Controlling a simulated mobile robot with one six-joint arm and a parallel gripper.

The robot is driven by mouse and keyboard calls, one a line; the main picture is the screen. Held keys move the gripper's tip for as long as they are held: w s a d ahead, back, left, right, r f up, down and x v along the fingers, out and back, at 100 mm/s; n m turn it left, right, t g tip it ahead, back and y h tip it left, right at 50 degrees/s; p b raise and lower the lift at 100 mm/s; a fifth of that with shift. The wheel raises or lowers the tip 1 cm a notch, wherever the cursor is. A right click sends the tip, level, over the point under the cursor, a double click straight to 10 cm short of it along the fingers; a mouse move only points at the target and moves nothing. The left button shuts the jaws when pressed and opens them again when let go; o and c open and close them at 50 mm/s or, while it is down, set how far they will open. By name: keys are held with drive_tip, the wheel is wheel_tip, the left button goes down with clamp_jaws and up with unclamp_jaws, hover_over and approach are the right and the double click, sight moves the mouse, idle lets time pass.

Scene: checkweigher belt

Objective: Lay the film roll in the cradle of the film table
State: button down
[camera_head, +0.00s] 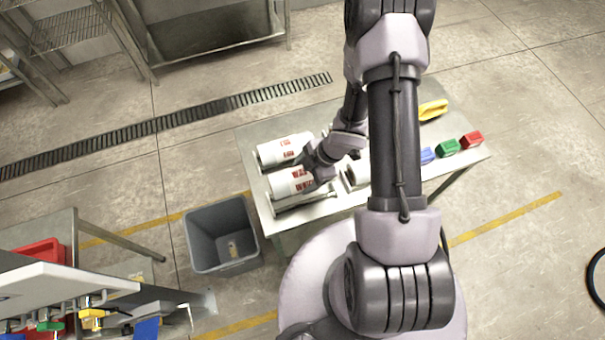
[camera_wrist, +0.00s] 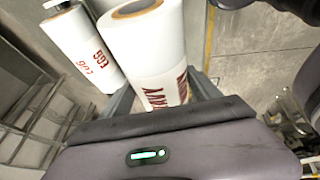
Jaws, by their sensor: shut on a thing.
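A white film roll with red print (camera_head: 291,183) is at the near left of the film table (camera_head: 345,202). It also shows large in the wrist view (camera_wrist: 150,50), between the two fingers of my gripper (camera_wrist: 163,95). My gripper is shut on this roll; its fingertips are mostly hidden in the head view. A metal cradle (camera_head: 304,199) shows just below the roll. I cannot tell whether the roll touches it. A second white roll with red print (camera_head: 281,150) lies behind, apart from the held one, and shows at left in the wrist view (camera_wrist: 84,47).
A white cylindrical thing (camera_head: 357,173) is partly hidden by my arm. Blue (camera_head: 427,156), green (camera_head: 447,147) and red (camera_head: 471,140) blocks and a yellow thing (camera_head: 433,109) are on the table's right. A grey bin (camera_head: 220,235) stands on the floor at left.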

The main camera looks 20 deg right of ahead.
wheel_tip(320, 180, down, 9)
drive_tip(key=b, duration=0.7)
drive_tip(key=shift+b, duration=0.35)
drive_tip(key=shift+r, duration=0.1)
drive_tip(key=shift+c, duration=0.3)
unclamp_jaws()
drive_tip(key=shift+s, duration=0.1)
drive_tip(key=p+v, duration=0.8)
drive_tip(key=v, duration=0.9)
drive_tip(key=shift+d+r, duration=0.2)
drive_tip(key=shift+d, duration=0.05)
drive_tip(key=shift+f, duration=0.1)
